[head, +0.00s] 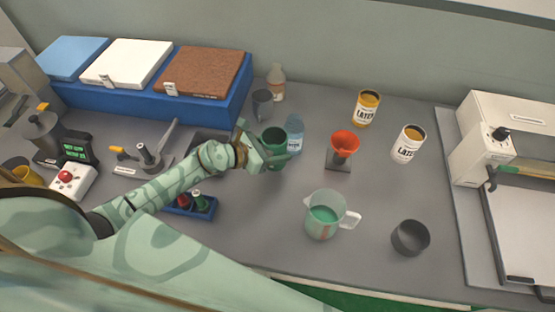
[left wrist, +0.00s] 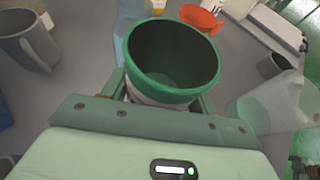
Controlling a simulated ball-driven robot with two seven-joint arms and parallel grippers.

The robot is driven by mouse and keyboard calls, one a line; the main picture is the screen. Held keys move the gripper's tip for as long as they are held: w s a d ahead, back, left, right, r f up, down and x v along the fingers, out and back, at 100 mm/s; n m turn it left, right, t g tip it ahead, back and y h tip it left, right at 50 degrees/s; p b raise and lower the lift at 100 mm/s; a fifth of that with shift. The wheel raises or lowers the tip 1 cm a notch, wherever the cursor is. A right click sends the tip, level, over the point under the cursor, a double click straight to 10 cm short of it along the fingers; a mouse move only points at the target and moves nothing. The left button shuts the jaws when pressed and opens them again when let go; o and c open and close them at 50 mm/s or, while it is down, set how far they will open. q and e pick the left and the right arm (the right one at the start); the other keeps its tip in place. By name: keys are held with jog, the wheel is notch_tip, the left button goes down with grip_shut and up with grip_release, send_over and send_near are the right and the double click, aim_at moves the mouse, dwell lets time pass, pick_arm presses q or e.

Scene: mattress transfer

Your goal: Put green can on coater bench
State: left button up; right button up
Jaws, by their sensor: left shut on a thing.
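The green can (head: 273,136) is an open-topped cup with a green rim, near the middle of the bench in the head view. My left gripper (head: 268,156) is shut on it, with a finger on each side. In the left wrist view the can (left wrist: 172,62) stands between the fingers of my left gripper (left wrist: 165,95), and its inside looks empty. The coater (head: 480,130) is a cream machine at the right of the head view, with a flat bed (head: 525,235). My right gripper is not in view.
A blue bottle (head: 294,133) stands right beside the can. A red funnel on a stand (head: 343,145), two latex cans (head: 367,107) (head: 408,143), a clear jug (head: 326,215) and a dark cup (head: 410,238) stand between the can and the coater. A grey mug (head: 262,104) is behind.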

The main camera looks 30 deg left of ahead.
pick_arm(q)
jog(key=shift+w+f, duration=0.3)
jog(key=shift+f, duration=0.05)
jog(key=shift+w+a+f+b, duration=0.1)
jog(key=shift+w+f+b, duration=0.1)
jog(key=shift+f+b, duration=0.6)
jog(key=shift+w+a+f+b, duration=0.1)
jog(key=shift+w+f+b, duration=0.2)
jog(key=shift+f, duration=0.8)
jog(key=shift+s+f, duration=0.1)
jog(key=shift+s, duration=0.05)
jog(key=o, duration=1.3)
jog(key=shift+o, duration=0.2)
jog(key=shift+r, duration=0.25)
jog(key=v, duration=1.2)
jog(key=shift+f+p, duration=0.15)
jog(key=shift+p, duration=0.15)
